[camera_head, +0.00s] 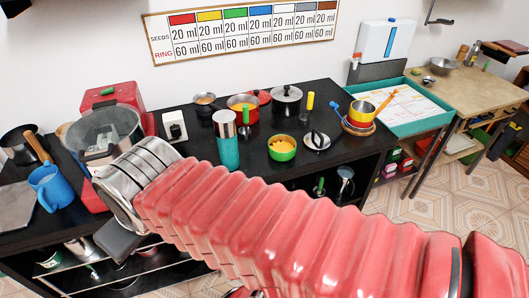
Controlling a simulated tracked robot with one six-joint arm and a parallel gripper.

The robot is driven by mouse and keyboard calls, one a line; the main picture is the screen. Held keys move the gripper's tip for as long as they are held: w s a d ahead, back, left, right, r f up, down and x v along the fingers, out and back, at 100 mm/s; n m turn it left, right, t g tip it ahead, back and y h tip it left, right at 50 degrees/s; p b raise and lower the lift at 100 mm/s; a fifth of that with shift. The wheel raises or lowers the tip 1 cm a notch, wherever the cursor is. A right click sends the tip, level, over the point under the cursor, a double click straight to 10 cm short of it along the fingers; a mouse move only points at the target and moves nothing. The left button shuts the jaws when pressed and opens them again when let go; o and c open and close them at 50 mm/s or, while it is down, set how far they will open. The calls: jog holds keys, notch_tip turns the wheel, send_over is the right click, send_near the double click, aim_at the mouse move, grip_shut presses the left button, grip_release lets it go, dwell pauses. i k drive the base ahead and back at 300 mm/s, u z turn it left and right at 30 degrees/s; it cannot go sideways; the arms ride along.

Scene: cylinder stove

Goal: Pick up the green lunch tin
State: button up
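A round green tin (282,149) with yellow filling stands open on the black worktop, right of the teal-and-silver tumbler. It is the nearest match I see to a green lunch tin, but I cannot be sure that it is one. My red ribbed arm crosses the foreground and ends at the left in a silver wrist. My gripper (104,198) is at the worktop's left front, well left of the green tin and apart from it. Its two grey fingers appear spread, with nothing seen between them.
The teal tumbler (227,141) stands between my wrist and the green tin. A lidded pan (317,141) is right of the tin. Pots (286,100) stand behind. A blue mug (50,187) and glass pot (103,127) are near my gripper. A teal tray (425,121) lies at right.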

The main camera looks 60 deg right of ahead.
aim_at(281, 147)
jog(key=u, duration=1.7)
jog(key=k, duration=1.8)
jog(key=z, duration=0.9)
